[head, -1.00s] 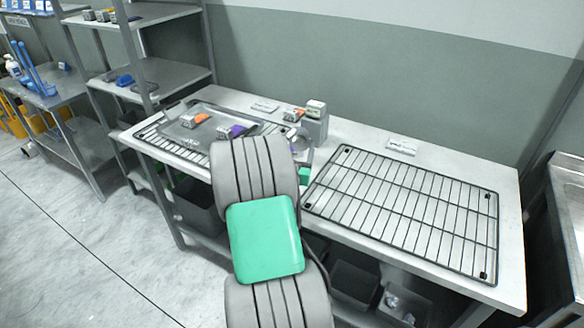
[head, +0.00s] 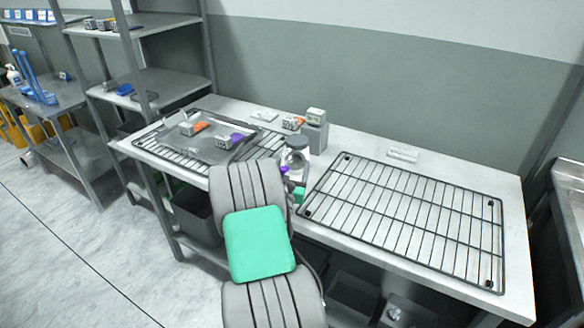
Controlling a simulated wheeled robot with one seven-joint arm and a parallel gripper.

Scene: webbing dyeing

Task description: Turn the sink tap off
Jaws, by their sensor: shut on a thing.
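The sink tap is not in view. A metal sink or basin edge (head: 572,188) shows at the far right, cut off by the picture. My gripper (head: 290,166) is over the table, beyond my grey and green arm, which hides much of it. It is shut on a small purple thing (head: 284,170), of which only a little shows. My gripper is well to the left of the basin.
A table (head: 345,138) bears a black wire rack (head: 405,215) at right and a grey tray (head: 172,143) with orange and purple items at left. A grey box device (head: 315,135) stands at the back. Shelves (head: 165,85) stand at left, with open floor (head: 60,250) before them.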

